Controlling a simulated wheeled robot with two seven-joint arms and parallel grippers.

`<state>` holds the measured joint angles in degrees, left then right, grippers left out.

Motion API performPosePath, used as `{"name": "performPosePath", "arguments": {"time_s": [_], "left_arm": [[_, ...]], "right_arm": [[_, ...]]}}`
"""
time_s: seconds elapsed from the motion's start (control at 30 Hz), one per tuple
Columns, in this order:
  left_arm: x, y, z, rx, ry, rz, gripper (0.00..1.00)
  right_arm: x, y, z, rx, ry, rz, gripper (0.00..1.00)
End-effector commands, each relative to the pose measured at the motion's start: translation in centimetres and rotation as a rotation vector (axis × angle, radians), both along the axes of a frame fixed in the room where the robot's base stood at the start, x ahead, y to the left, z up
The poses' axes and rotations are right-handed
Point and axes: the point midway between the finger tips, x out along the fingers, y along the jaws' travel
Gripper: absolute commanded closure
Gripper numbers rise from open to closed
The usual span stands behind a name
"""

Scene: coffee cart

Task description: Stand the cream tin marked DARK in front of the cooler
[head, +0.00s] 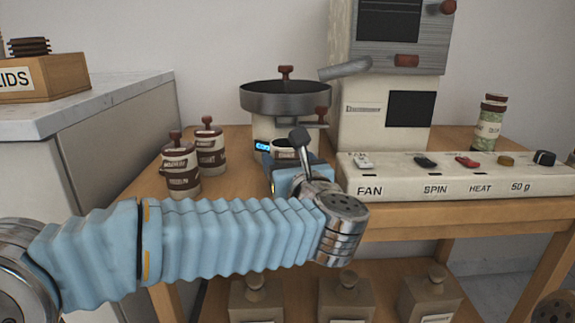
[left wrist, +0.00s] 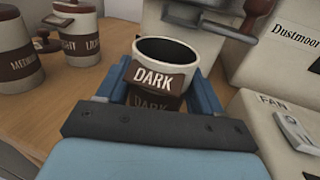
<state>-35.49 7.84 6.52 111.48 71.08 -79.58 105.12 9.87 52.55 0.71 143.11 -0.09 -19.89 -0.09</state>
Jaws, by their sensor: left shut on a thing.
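The cream tin marked DARK (left wrist: 157,76) is upright between the blue fingers of my left gripper (left wrist: 152,92) in the left wrist view. Its dark label faces me and its open top shows a dark inside. In the head view only part of the tin (head: 284,153) shows past my left gripper (head: 287,170), which is shut on it. The cooler, a round metal pan on a cream base (head: 285,99), stands just behind the tin. I cannot tell whether the tin's base touches the table.
Two lidded tins, MEDIUM (head: 181,168) and LIGHT (head: 209,148), stand left of my gripper. The control panel (head: 450,178) with FAN, SPIN and HEAT switches lies to the right. The cream Dustmoor machine (head: 375,125) stands behind it. Some wooden tabletop is bare between the tins and cooler.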

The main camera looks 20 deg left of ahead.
Motion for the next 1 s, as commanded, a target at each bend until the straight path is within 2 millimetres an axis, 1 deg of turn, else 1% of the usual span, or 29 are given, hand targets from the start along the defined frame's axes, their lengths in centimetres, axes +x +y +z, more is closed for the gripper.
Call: {"name": "performPosePath", "arguments": {"time_s": [0.27, 0.47, 0.5, 0.63, 0.9, 1.0], "left_arm": [[-0.02, 0.00, -0.07, 0.000, -0.002, 0.000, 0.76], [-0.04, -0.01, -0.55, -0.001, -0.003, 0.000, 0.76], [-0.03, -0.02, -0.45, 0.000, -0.001, 0.000, 0.29], [-0.03, -0.02, -0.42, 0.000, -0.001, 0.000, 0.09], [-0.03, -0.02, -0.36, 0.001, -0.001, 0.000, 0.08], [-0.03, -0.02, 0.10, 0.001, -0.001, 0.000, 0.08]], "right_arm": [[0.00, 0.00, -0.05, 0.000, 0.000, 0.000, 0.14], [0.03, -0.01, -0.77, 0.000, -0.002, -0.001, 0.14], [0.03, -0.01, -0.62, 0.000, -0.002, -0.001, 0.14], [0.03, 0.00, -0.58, 0.000, -0.002, -0.001, 0.14], [0.04, -0.01, -0.51, 0.000, -0.002, -0.001, 0.14], [0.01, 0.00, 0.09, 0.000, -0.001, 0.000, 0.14]]}}
